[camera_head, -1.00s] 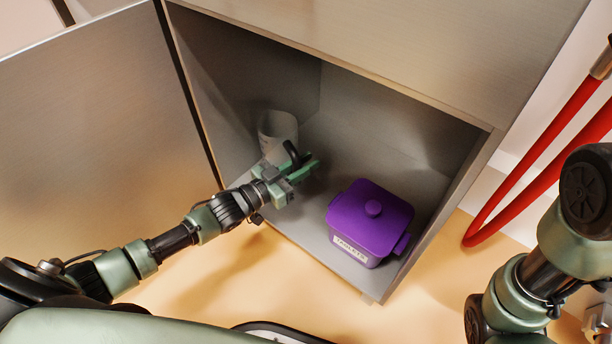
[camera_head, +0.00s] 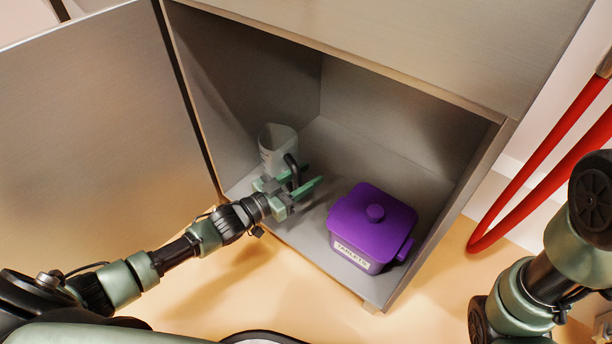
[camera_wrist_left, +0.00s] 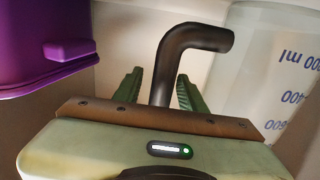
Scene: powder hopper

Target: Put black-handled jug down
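The black-handled jug (camera_head: 275,146) is translucent and stands upright, as far as I can tell, on the cabinet floor near the left wall. In the left wrist view the jug (camera_wrist_left: 255,75) shows blue ml markings, and its black handle (camera_wrist_left: 172,68) rises between my fingers. My left gripper (camera_head: 298,182) reaches into the cabinet. Its green fingers are apart on both sides of the handle, with a visible gap. In the left wrist view the left gripper (camera_wrist_left: 157,92) is also open. My right arm shows at the right edge, but its fingers do not.
A purple lidded box (camera_head: 365,232) labelled TABLETS stands to the right of the gripper, on the cabinet floor (camera_head: 345,160). The cabinet door (camera_head: 85,130) is open at left. A red hose (camera_head: 535,165) hangs outside at right.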

